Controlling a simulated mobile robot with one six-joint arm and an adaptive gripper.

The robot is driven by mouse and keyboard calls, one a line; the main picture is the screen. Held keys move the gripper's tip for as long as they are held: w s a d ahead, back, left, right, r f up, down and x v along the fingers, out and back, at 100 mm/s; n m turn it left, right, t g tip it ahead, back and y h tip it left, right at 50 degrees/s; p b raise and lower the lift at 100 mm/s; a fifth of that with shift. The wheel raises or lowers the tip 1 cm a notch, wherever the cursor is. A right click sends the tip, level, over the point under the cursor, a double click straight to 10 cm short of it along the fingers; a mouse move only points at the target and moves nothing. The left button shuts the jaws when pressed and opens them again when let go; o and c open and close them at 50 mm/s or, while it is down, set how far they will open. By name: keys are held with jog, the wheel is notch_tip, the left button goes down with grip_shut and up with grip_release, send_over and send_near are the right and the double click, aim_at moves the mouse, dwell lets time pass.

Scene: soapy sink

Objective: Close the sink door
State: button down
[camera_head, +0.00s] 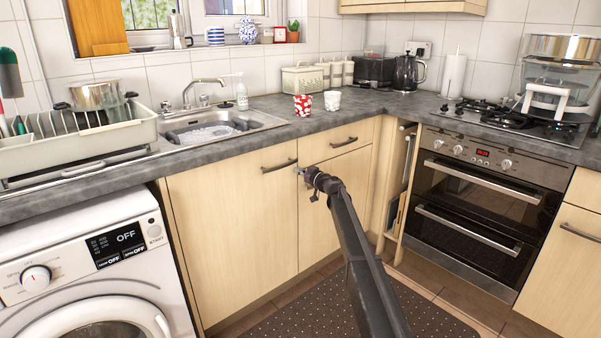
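The sink door (235,225) is the pale wood cabinet door below the sink (215,130), with a dark bar handle (279,165) near its upper right corner. It looks about flush with the cabinet front; I cannot tell whether a small gap is left. My gripper (301,172) is at the door's upper right edge, just right of and below the handle. It looks close to or touching the edge; contact is unclear. The fingers are small and partly hidden by my arm, so their opening is not clear.
A second cabinet door (335,195) adjoins on the right, with a narrow open compartment (402,185) beyond it. The oven (470,200) stands at the right, the washing machine (95,275) at the left. A dark dotted mat (290,318) lies on the floor.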

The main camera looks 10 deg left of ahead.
jog(key=v, duration=1.4)
jog(key=shift+s, duration=0.25)
jog(key=shift+a, duration=0.1)
jog(key=s+d+f+m+g+h, duration=0.1)
jog(key=s+d+f+g+h, duration=0.15)
jog(key=s+d+f, duration=0.45)
jog(key=s+d+f+m+g+h, duration=0.2)
jog(key=s+d+f+h, duration=0.1)
jog(key=s, duration=0.9)
jog(key=s+d+f+m+g+h, duration=0.1)
jog(key=s+d+f+g+h, duration=0.25)
jog(key=s, duration=0.55)
jog(key=s+d+f+m+g+h, duration=0.35)
jog(key=s+d+m+h, duration=0.3)
jog(key=s+d, duration=1.15)
notch_tip(320, 180, up, 35)
jog(key=s+a+p, duration=0.1)
jog(key=p, duration=3.5)
jog(key=shift+s+t+y, duration=0.2)
jog(key=shift+t+y, duration=0.25)
